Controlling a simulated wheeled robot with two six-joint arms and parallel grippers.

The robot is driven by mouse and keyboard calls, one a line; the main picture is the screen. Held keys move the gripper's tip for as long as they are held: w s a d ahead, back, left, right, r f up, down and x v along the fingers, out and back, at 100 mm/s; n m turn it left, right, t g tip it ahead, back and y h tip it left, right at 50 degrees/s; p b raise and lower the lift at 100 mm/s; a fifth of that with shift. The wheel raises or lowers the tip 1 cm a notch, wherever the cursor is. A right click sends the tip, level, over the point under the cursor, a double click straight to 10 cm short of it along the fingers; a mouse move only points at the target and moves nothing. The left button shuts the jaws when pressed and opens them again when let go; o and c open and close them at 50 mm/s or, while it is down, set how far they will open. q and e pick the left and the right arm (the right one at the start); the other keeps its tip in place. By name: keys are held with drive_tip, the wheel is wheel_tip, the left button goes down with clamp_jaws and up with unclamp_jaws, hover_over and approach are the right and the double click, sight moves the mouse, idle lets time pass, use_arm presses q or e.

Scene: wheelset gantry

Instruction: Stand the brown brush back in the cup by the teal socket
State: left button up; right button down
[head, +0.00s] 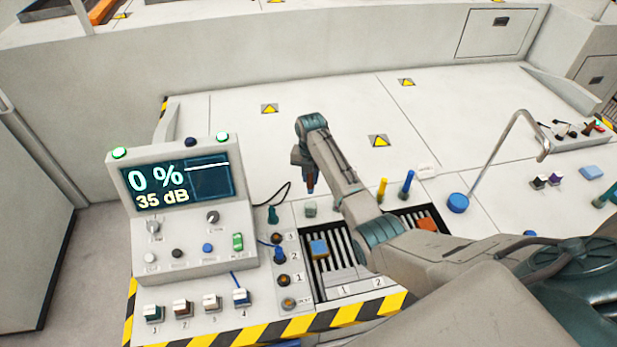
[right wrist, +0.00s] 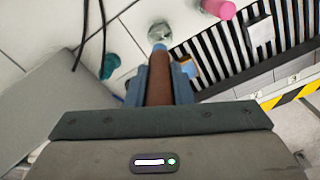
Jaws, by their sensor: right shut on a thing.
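My right gripper (head: 309,184) is shut on the brown brush and points down above the panel. In the right wrist view the brown brush (right wrist: 160,80) runs between the two fingers, its blue tip pointing away from the gripper. A small pale green cup (head: 310,209) stands just below the gripper in the head view. In the right wrist view the cup (right wrist: 160,31) shows just beyond the tip. The teal socket (head: 272,215), with a dark cable, is left of the cup; it also shows in the right wrist view (right wrist: 109,66). My left gripper is not in view.
A display console (head: 185,200) stands to the left. Yellow (head: 382,189) and blue (head: 407,184) upright pieces stand to the right. The panel behind is clear.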

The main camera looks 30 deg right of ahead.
sight(311, 193)
drive_tip(key=shift+d, duration=0.15)
drive_tip(key=shift+f+b, duration=0.65)
drive_tip(key=shift+f, duration=0.45)
drive_tip(key=shift+f+b, duration=2)
drive_tip(key=shift+f, duration=1.75)
drive_tip(key=c, duration=1.2)
unclamp_jaws()
